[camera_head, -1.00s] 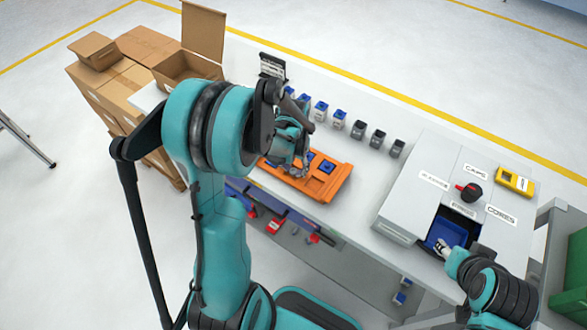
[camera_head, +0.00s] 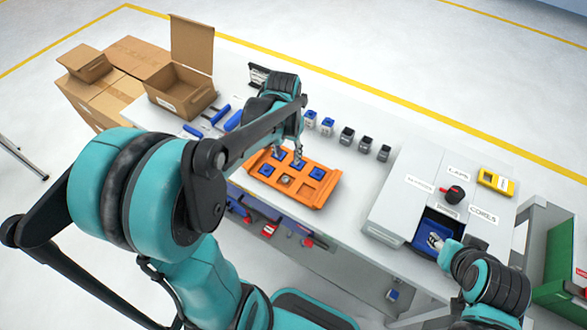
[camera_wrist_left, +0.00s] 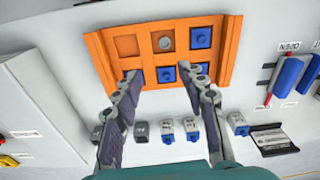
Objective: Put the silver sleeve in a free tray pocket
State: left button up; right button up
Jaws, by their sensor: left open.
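The orange tray (camera_head: 328,187) lies on the bench, with blue parts in several pockets. The silver sleeve (camera_head: 285,180) sits in the middle pocket of the tray's front row; it shows as a round grey top in the left wrist view (camera_wrist_left: 167,43). My left gripper (camera_head: 298,157) is above the tray's back row.
The blue bin (camera_head: 425,232) is in an open drawer of the grey cabinet (camera_head: 400,200). Grey and blue-topped blocks (camera_head: 365,144) stand in a row behind the tray. A yellow device (camera_head: 496,180) is on the cabinet. Cardboard boxes (camera_head: 180,90) stand at left.

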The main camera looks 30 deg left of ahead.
pick_arm(q)
jog(key=s+d+r+t, duration=0.6)
jog(key=s+d, duration=0.3)
jog(key=s, duration=0.1)
jog(key=shift+s+d, duration=0.2)
jog(key=shift+f, duration=0.15)
notch_tip(320, 180, down, 5)
jog(key=b, duration=0.5)
jog(key=shift+f, duration=0.1)
